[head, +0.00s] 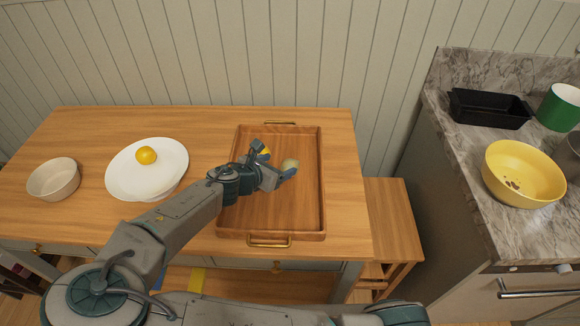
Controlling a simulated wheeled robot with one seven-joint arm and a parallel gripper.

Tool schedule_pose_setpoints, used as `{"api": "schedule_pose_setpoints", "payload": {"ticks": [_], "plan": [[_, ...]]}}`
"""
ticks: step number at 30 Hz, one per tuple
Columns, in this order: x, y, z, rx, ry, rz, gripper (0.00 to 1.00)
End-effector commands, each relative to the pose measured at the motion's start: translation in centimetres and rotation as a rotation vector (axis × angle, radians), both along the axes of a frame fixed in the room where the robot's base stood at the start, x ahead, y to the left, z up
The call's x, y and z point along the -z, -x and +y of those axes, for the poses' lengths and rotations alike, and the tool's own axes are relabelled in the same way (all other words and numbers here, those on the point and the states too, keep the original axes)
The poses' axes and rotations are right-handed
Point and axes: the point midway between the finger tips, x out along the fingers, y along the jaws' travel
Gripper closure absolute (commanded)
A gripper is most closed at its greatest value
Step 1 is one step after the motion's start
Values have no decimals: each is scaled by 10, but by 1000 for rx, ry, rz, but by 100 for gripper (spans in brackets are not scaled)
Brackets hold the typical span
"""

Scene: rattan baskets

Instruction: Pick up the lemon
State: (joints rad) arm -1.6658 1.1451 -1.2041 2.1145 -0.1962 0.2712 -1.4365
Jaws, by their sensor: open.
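A round yellow fruit (146,155) sits on the white plate (118,178) at the left of the wooden table; it could be a lemon, but its kind is not certain. A small patch of yellow (265,151) shows beside one finger of my gripper (275,160), over the wooden tray; it may be a lemon mostly hidden by the gripper. My gripper is open, with its blue-tipped fingers spread over the tray. A pale round item (290,164) shows right by the other fingertip. I cannot tell whether either finger touches anything.
The wooden tray (312,205) has raised walls and brass handles. A beige bowl (54,179) stands at the table's left. On the marble counter at right are a yellow bowl (523,173), a black loaf pan (490,108) and a green pot (560,106). A wooden stool (395,225) stands between.

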Motion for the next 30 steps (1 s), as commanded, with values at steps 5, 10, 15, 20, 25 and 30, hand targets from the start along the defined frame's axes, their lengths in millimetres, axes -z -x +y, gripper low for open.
{"api": "schedule_pose_setpoints", "payload": {"ticks": [5,10,15,20,25,30], "plan": [[7,-6,-7,1,2,0,28],[24,-17,-20,4,4,0,28],[33,-30,-29,2,0,0,28],[35,-32,-30,0,0,0,28],[35,-32,-30,0,0,0,39],[35,-32,-30,1,0,0,78]]}}
